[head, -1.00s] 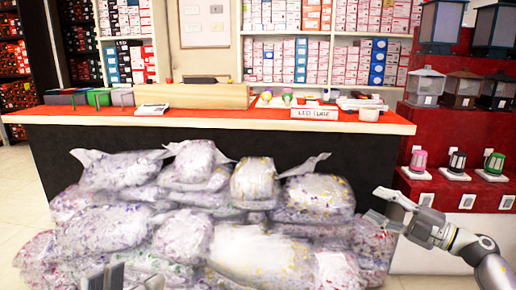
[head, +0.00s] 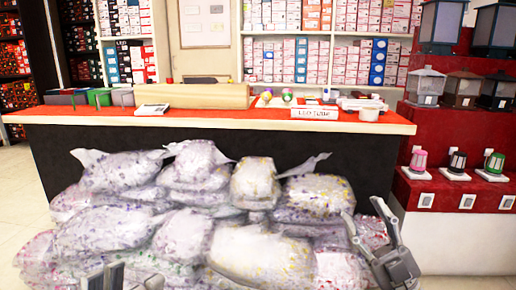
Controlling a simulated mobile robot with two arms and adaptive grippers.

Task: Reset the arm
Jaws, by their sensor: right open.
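My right gripper (head: 362,208) is at the lower right of the head view, its two fingers spread and pointing up. It is open and nothing shows between the fingers. It appears in front of the right end of a pile of clear plastic bags (head: 262,254). Only the tips of my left gripper (head: 104,277) show at the bottom left edge, in front of the bags; the rest is cut off, and I cannot tell if it is open.
A red stepped display (head: 458,137) with lanterns stands at the right.

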